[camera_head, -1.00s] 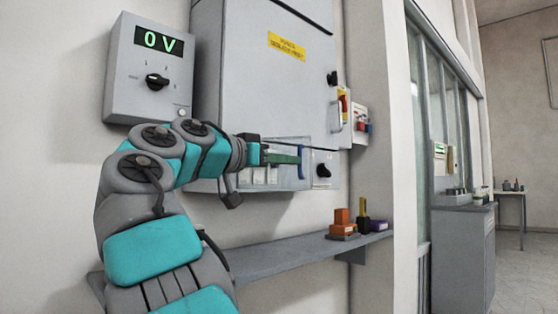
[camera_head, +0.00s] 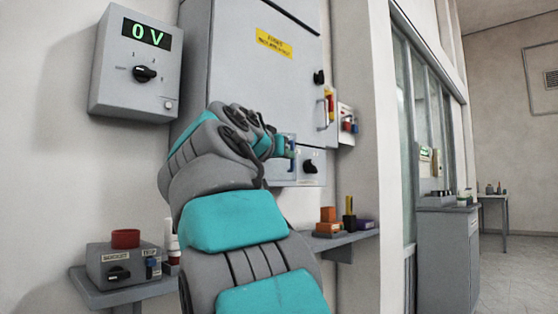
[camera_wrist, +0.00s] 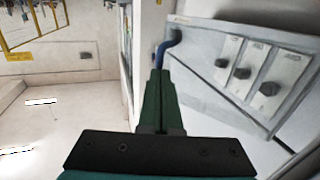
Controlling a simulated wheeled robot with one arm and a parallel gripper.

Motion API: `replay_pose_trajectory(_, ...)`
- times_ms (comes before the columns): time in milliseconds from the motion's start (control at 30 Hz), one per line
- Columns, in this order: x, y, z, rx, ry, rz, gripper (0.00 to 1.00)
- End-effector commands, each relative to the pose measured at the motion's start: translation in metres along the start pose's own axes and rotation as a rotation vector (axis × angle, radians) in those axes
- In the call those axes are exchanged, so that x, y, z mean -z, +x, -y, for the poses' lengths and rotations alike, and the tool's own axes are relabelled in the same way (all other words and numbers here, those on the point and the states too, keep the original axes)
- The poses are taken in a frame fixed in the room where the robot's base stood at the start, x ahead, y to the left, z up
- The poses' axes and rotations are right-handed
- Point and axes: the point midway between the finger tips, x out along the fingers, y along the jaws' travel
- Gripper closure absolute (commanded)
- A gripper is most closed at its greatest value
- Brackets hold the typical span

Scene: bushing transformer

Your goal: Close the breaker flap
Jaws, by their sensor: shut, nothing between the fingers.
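The breaker flap shows only in part beside my arm on the grey cabinet in the head view. Its blue handle (camera_head: 291,150) is near my gripper (camera_head: 280,146), which is largely hidden by my arm. In the wrist view the blue handle (camera_wrist: 167,48) curves just beyond the tips of my gripper (camera_wrist: 160,75). The green fingers are together with nothing between them. I cannot tell whether they touch the handle. Several breakers with black switches (camera_wrist: 268,89) show to the right. The flap's exact angle is unclear.
A black rotary knob (camera_head: 310,167) sits right of the flap on the cabinet (camera_head: 240,75). A 0 V control box (camera_head: 137,62) hangs at left. Below, a shelf (camera_head: 345,239) carries orange and purple blocks, and a grey box with a red top (camera_head: 122,258) stands at lower left.

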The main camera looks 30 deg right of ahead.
Motion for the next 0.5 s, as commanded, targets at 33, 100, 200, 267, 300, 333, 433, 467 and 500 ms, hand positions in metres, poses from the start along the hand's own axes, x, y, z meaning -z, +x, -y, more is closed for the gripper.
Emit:
replay_pose_trajectory(33, 0.001, 0.007, -0.002, 0.045, 0.004, 0.0, 1.0)
replay_pose_trajectory(100, 0.004, 0.017, -0.001, 0.111, 0.004, -0.002, 1.0)
replay_pose_trajectory(200, 0.005, 0.032, 0.004, 0.206, 0.001, 0.003, 1.0)
replay_pose_trajectory(267, 0.008, 0.04, 0.008, 0.264, 0.0, 0.001, 1.0)
replay_pose_trajectory(300, 0.008, 0.046, 0.011, 0.3, -0.001, 0.004, 1.0)
replay_pose_trajectory(333, 0.009, 0.049, 0.013, 0.329, -0.003, 0.002, 1.0)
replay_pose_trajectory(433, 0.011, 0.059, 0.02, 0.414, -0.001, -0.001, 1.0)
replay_pose_trajectory(467, 0.01, 0.062, 0.021, 0.435, -0.002, 0.001, 1.0)
replay_pose_trajectory(500, 0.009, 0.066, 0.024, 0.463, -0.002, 0.001, 1.0)
